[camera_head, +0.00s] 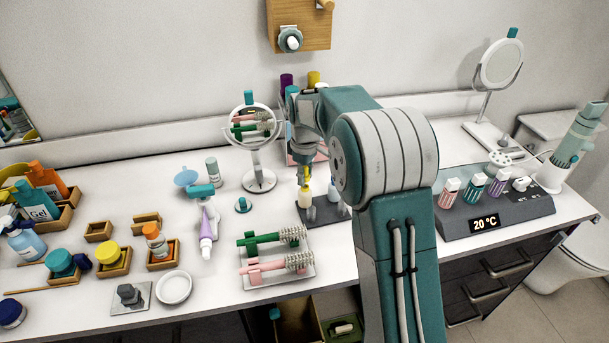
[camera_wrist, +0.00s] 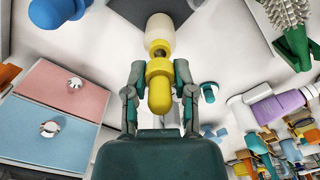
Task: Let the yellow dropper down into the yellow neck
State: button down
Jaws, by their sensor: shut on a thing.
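My gripper (camera_wrist: 159,70) is shut on the yellow dropper (camera_wrist: 158,97), with one finger on each side of its collar. In the wrist view the rounded bulb points toward the palm and the other end toward the cream bottle (camera_wrist: 160,26). The bottle's yellow neck (camera_wrist: 160,44) lies in line with the dropper, with a short dark part showing between them. I cannot tell how far the tip is inside the neck. In the head view my gripper (camera_head: 304,162) holds the dropper above the upright bottle (camera_head: 304,199), which stands on a dark stand (camera_head: 320,213).
A small chest with pink (camera_wrist: 65,88) and blue (camera_wrist: 42,130) drawers stands close by. A round mirror (camera_head: 259,182) stands left of the bottle. A tray with green and pink brushes (camera_head: 280,279) lies in front. A second pale bottle (camera_head: 333,191) shares the stand.

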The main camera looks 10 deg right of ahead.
jog(key=shift+f, duration=1.1)
jog(key=shift+c, duration=1.8)
grip_release()
notch_tip(320, 180, up, 11)
jog(key=shift+w+r, duration=0.1)
jog(key=shift+r, duration=0.3)
